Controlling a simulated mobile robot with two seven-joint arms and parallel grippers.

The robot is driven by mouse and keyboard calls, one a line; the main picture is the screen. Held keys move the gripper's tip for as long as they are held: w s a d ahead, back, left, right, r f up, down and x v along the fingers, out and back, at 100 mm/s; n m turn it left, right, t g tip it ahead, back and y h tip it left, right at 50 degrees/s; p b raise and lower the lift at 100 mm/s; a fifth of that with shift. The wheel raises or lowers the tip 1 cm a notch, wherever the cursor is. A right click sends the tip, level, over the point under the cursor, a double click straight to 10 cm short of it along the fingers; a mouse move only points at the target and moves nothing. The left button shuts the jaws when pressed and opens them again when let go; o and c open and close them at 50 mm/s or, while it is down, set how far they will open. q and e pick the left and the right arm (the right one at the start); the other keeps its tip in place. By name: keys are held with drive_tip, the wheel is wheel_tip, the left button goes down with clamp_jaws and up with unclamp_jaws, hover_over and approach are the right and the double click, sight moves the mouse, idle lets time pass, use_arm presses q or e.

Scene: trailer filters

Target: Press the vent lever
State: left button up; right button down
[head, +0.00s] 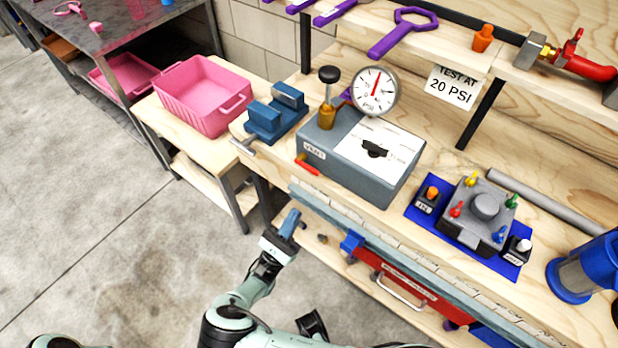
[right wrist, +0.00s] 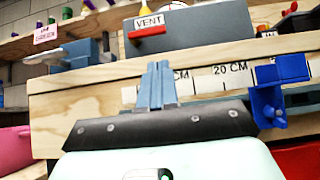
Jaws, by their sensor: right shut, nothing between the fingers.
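The vent lever is a small red bar (head: 307,165) on the front of a grey test box (head: 390,182), beside a VENT label (head: 313,150). In the right wrist view the lever (right wrist: 147,32) sticks out under the VENT label, above and slightly left of my fingertips. My right gripper (head: 290,222) is below and in front of the bench edge, apart from the lever. Its blue fingers (right wrist: 158,66) are shut together with nothing between them. My left gripper is not in view.
A pressure gauge (head: 376,91) and a black-knobbed valve (head: 329,75) stand on the box. A blue vise (head: 275,115) is left of it. A ruler strip and a blue clamp (head: 351,243) line the bench front. A pink bin (head: 200,95) stands farther left.

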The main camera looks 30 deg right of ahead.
sight(307, 167)
drive_tip(key=shift+s, duration=0.1)
drive_tip(key=shift+r, duration=0.1)
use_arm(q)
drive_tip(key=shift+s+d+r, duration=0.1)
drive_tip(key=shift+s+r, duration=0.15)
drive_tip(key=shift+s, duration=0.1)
use_arm(e)
drive_tip(key=x, duration=1)
